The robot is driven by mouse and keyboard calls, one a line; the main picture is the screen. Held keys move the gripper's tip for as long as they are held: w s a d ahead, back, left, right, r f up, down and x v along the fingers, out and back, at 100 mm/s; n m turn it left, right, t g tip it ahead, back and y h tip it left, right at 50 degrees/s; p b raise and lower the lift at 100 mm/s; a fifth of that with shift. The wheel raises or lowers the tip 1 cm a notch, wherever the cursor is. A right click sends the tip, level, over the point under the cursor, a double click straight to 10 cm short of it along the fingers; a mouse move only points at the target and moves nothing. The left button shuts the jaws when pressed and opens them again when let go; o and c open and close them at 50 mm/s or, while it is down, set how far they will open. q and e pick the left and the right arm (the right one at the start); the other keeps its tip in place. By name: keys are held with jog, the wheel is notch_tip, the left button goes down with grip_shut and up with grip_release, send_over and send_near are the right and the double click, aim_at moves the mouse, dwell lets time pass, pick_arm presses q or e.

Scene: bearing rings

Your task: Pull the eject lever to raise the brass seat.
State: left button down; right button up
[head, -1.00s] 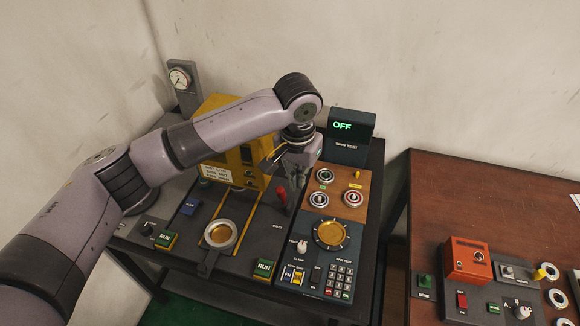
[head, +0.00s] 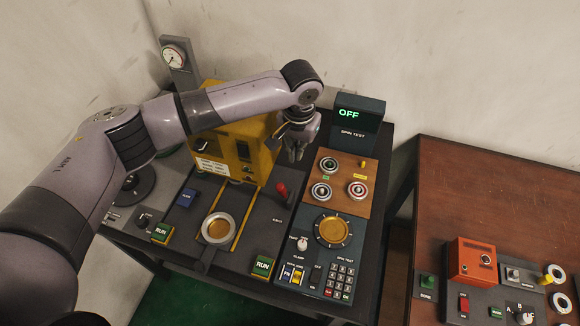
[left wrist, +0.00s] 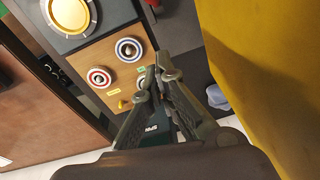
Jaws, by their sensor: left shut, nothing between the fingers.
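The red-handled eject lever (head: 282,190) stands upright on the dark bench panel, right of the slide. A brass disc in a pale ring (head: 218,229) sits at the front of the yellow-edged slide. Another brass disc (head: 333,231) sits in the spin-test panel; it also shows in the left wrist view (left wrist: 70,12). I cannot tell which disc is the brass seat. My left gripper (head: 296,158) points down behind the lever, apart from it, beside the yellow press. In the left wrist view its fingertips (left wrist: 156,76) are together and empty. My right gripper is out of view.
The yellow press (head: 238,145) stands close left of my gripper. A display reading OFF (head: 358,115) stands at the back right. A wooden panel with several rings (head: 342,183) lies right of the lever. A separate brown table (head: 450,190) is farther right.

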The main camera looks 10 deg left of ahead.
aim_at(283, 194)
pick_arm(q)
jog(key=s+f+p, duration=0.1)
jog(key=s+a+f+p, duration=0.1)
jog(key=f, duration=0.1)
jog(key=s+f+p, duration=0.1)
jog(key=shift+a+f, duration=0.25)
jog(key=shift+f, duration=0.1)
jog(key=shift+w+f, duration=0.1)
